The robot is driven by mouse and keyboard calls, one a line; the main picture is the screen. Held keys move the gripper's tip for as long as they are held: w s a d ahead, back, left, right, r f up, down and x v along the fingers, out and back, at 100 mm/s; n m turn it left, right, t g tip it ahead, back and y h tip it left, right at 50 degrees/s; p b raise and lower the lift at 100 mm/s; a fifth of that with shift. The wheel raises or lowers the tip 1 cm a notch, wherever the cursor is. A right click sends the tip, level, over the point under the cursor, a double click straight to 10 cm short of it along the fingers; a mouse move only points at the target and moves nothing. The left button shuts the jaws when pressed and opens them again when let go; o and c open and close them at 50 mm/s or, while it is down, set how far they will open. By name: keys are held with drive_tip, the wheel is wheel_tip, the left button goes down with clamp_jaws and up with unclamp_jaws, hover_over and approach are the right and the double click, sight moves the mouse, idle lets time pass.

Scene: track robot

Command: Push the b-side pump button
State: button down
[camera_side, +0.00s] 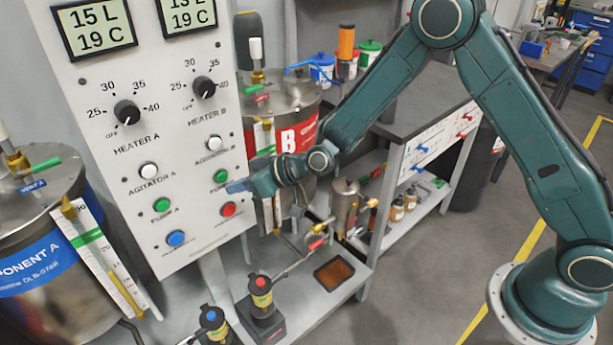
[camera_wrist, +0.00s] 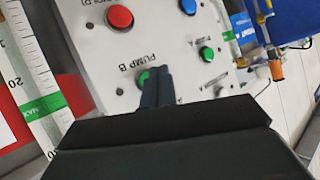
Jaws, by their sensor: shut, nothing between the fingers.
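The b-side pump button is a green round button (camera_side: 221,176) on the right side of the light grey control panel (camera_side: 150,238). In the wrist view this green button (camera_wrist: 142,77) shows beside the upside-down PUMP B label, partly covered by my fingers. My gripper (camera_side: 232,187) is shut and empty, its tip just below and right of the button in the side view. In the wrist view the closed fingertips of my gripper (camera_wrist: 160,72) overlap the button's right edge. I cannot tell whether they touch it.
A red button (camera_side: 228,209) sits just below the pump B button. A green button (camera_side: 161,205) and a blue button (camera_side: 176,238) are on the panel's left side. White agitator buttons and heater knobs are above. Tank B (camera_side: 283,140) stands close behind my gripper.

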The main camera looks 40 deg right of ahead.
drive_tip(key=shift+s, duration=1.9)
drive_tip(key=s+d+r+g+h, duration=0.1)
drive_tip(key=s+d+r+h, duration=0.1)
drive_tip(key=s+d+r, duration=0.5)
drive_tip(key=s+d+r+g+h, duration=0.15)
drive_tip(key=s+d+r, duration=0.25)
drive_tip(key=r, duration=0.5)
drive_tip(key=s+d+r+m+h, duration=0.1)
drive_tip(key=s+d, duration=0.2)
drive_tip(key=s, duration=0.4)
drive_tip(key=s+d+r+m+g+h, duration=0.1)
drive_tip(key=s+d, duration=0.3)
drive_tip(key=s, duration=0.4)
drive_tip(key=s+d+r+m+h, duration=0.2)
drive_tip(key=s+d, duration=0.2)
drive_tip(key=s, duration=0.3)
drive_tip(key=shift+s+m+g, duration=0.3)
drive_tip(key=shift+m+g, duration=0.05)
drive_tip(key=shift+m, duration=0.05)
drive_tip(key=shift+d, duration=0.1)
